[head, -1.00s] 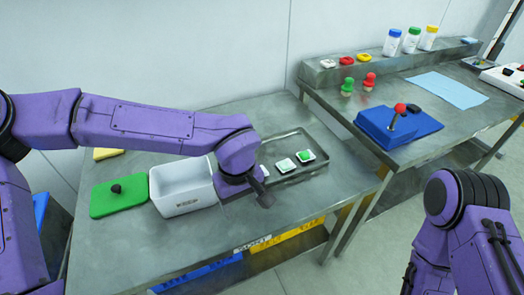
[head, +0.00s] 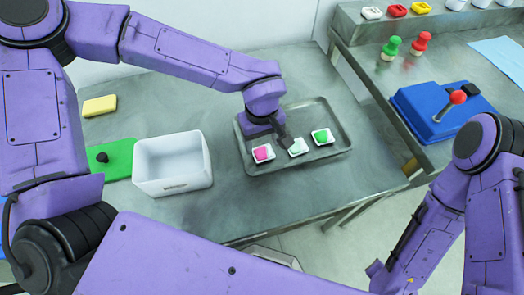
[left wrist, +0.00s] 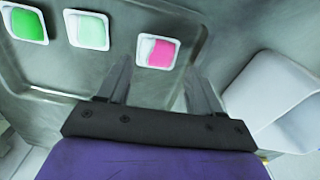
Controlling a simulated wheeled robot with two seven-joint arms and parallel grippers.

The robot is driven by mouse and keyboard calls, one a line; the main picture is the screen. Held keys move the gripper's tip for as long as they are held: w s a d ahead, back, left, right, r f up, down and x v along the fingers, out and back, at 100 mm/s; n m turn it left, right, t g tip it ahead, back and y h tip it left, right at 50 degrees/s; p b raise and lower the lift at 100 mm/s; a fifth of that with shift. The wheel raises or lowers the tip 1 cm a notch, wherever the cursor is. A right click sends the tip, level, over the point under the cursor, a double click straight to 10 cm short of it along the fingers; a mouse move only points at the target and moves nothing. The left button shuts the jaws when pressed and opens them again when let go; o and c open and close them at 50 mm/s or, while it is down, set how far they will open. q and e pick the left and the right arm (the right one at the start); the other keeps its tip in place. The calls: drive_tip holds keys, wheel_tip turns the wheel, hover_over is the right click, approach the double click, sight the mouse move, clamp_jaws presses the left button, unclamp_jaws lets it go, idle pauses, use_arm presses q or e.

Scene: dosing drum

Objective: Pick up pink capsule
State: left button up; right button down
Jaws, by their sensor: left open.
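The pink capsule (head: 262,153) sits in a small white dish at the left front of a grey metal tray (head: 345,132). It also shows in the left wrist view (left wrist: 160,53), ahead of the fingers. My left gripper (head: 284,138) is open and empty over the tray, close beside the pink capsule's dish. In the left wrist view the fingers (left wrist: 160,78) are spread apart, with the capsule roughly centred beyond their tips. The exact height above the tray is hard to tell. My right gripper does not show.
A pale green capsule (head: 297,147) and a green capsule (head: 320,136) sit in dishes to the right on the tray. A white bin (head: 172,163) stands left of the tray, beside a green board (head: 119,160). A blue lever box (head: 432,112) is on the right-hand table.

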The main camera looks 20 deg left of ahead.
sight(262, 150)
use_arm(q)
drive_tip(key=f, duration=0.2)
drive_tip(key=w+f, duration=0.1)
drive_tip(key=f, duration=0.2)
drive_tip(key=shift+s, duration=0.2)
drive_tip(key=shift+r, duration=0.1)
drive_tip(key=shift+c, duration=0.6)
drive_tip(key=c, duration=0.7)
drive_tip(key=shift+o, duration=0.2)
